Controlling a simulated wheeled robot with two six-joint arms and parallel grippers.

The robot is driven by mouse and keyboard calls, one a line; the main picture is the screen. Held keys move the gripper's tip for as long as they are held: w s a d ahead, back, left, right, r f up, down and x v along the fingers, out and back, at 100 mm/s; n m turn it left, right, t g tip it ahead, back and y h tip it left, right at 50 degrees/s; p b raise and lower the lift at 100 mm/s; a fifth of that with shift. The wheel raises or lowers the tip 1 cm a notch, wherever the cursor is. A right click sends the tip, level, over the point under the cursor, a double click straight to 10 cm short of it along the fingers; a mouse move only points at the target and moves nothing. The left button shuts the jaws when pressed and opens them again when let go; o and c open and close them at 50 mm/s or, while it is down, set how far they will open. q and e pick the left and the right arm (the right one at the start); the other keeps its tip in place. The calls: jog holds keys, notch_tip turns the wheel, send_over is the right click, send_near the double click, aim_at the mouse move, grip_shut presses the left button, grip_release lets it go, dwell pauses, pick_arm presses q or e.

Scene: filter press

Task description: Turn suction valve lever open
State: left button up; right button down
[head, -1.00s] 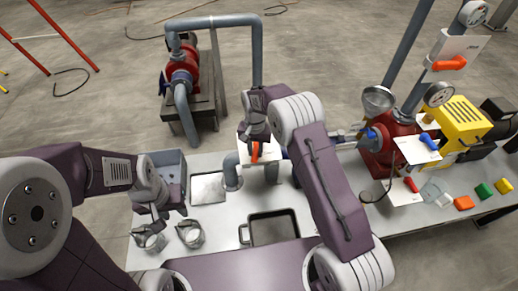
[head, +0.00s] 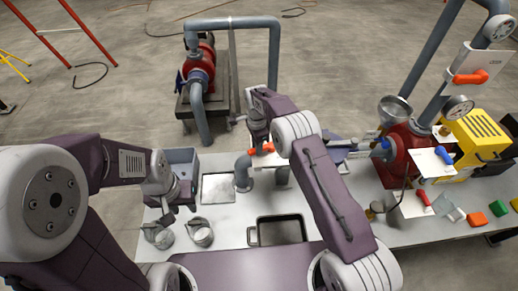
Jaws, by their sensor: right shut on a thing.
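The orange lever (head: 267,149) is on a white plate (head: 268,161) by the grey pipe elbow, at the back edge of the table. It lies roughly crosswise in the picture. My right gripper (head: 261,146) is down at the lever from above and is shut on it; the fingertips are partly hidden by the wrist. My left gripper (head: 181,212) hangs above the table near two metal clamps, holding nothing, and its fingers look apart.
Two metal clamps (head: 200,232) and a dark tray (head: 280,229) lie on the table (head: 228,222). A grey bin (head: 183,156) stands behind my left gripper. At right are a red pump (head: 405,143), another orange lever (head: 470,77), a blue lever (head: 443,155) and a red lever (head: 424,198).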

jog(key=shift+w+a+r+m, duration=0.15)
jog(key=shift+w+m, duration=0.95)
jog(key=shift+m, duration=0.6)
jog(key=c, duration=1.2)
grip_release()
notch_tip(320, 180, up, 9)
